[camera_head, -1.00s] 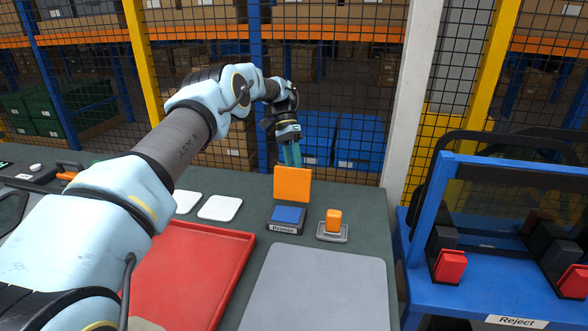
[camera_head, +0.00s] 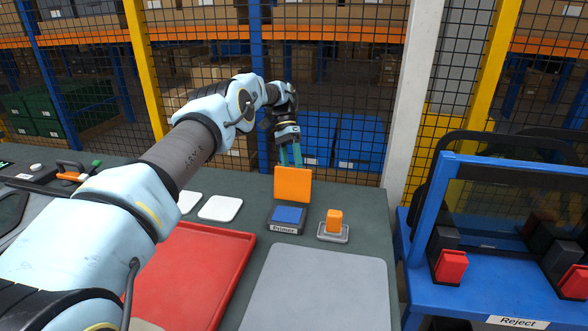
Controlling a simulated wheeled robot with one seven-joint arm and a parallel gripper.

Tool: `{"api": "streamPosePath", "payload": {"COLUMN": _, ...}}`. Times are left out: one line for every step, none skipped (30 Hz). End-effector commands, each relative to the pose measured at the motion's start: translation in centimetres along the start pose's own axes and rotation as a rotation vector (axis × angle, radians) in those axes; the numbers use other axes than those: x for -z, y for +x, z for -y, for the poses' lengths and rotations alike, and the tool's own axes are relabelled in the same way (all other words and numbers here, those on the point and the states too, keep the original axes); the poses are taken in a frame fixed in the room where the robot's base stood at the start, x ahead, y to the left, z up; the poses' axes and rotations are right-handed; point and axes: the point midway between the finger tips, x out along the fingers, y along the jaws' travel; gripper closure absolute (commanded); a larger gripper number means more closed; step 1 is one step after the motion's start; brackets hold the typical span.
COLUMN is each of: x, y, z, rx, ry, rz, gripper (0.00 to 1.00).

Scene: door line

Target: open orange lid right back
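The orange lid (camera_head: 293,185) stands upright at the back edge of a small dark box labelled Primer (camera_head: 285,227). The box's blue inside or pad (camera_head: 288,214) shows below it. My gripper (camera_head: 291,158) points down just behind and above the lid's top edge. Its teal fingers show above the lid, and their tips are partly hidden behind it. I cannot tell whether the fingers touch the lid or how far apart they are.
An orange block (camera_head: 334,220) sits on a small grey holder (camera_head: 333,237) right of the box. A grey mat (camera_head: 315,290) and a red tray (camera_head: 195,275) lie in front. White pads (camera_head: 220,208) lie to the left. A mesh fence stands behind the table.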

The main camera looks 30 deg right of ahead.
Motion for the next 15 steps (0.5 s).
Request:
{"api": "streamPosePath", "payload": {"x": -0.09, "y": 0.18, "z": 0.03, "rx": -0.003, "ry": -0.001, "rz": 0.006, "gripper": 0.31}}
{"api": "streamPosePath", "payload": {"x": -0.06, "y": 0.17, "z": -0.01, "rx": -0.003, "ry": 0.000, "rz": 0.005, "gripper": 0.29}}
{"api": "streamPosePath", "payload": {"x": -0.03, "y": 0.15, "z": -0.06, "rx": -0.003, "ry": 0.001, "rz": 0.005, "gripper": 0.29}}
{"api": "streamPosePath", "payload": {"x": -0.01, "y": 0.14, "z": -0.10, "rx": -0.003, "ry": 0.002, "rz": 0.004, "gripper": 0.29}}
{"api": "streamPosePath", "payload": {"x": 0.02, "y": 0.12, "z": -0.13, "rx": -0.004, "ry": 0.002, "rz": 0.004, "gripper": 0.29}}
{"api": "streamPosePath", "payload": {"x": 0.05, "y": 0.10, "z": -0.18, "rx": -0.004, "ry": 0.003, "rz": 0.003, "gripper": 0.29}}
{"api": "streamPosePath", "payload": {"x": 0.07, "y": 0.09, "z": -0.22, "rx": -0.004, "ry": 0.003, "rz": 0.003, "gripper": 0.29}}
{"api": "streamPosePath", "payload": {"x": 0.09, "y": 0.07, "z": -0.25, "rx": -0.004, "ry": 0.004, "rz": 0.002, "gripper": 0.29}}
{"api": "streamPosePath", "payload": {"x": 0.12, "y": 0.05, "z": -0.29, "rx": -0.004, "ry": 0.005, "rz": 0.002, "gripper": 0.29}}
{"api": "streamPosePath", "payload": {"x": 0.14, "y": 0.04, "z": -0.32, "rx": -0.004, "ry": 0.005, "rz": 0.001, "gripper": 0.29}}
{"api": "streamPosePath", "payload": {"x": 0.16, "y": 0.03, "z": -0.34, "rx": -0.004, "ry": 0.005, "rz": 0.000, "gripper": 0.29}}
{"api": "streamPosePath", "payload": {"x": 0.18, "y": 0.01, "z": -0.36, "rx": -0.004, "ry": 0.006, "rz": 0.000, "gripper": 0.29}}
{"api": "streamPosePath", "payload": {"x": 0.18, "y": -0.01, "z": -0.37, "rx": -0.004, "ry": 0.006, "rz": 0.000, "gripper": 0.29}}
{"api": "streamPosePath", "payload": {"x": 0.19, "y": -0.02, "z": -0.37, "rx": -0.004, "ry": 0.006, "rz": -0.001, "gripper": 0.29}}
{"api": "streamPosePath", "payload": {"x": 0.20, "y": -0.04, "z": -0.37, "rx": -0.003, "ry": 0.006, "rz": -0.001, "gripper": 0.29}}
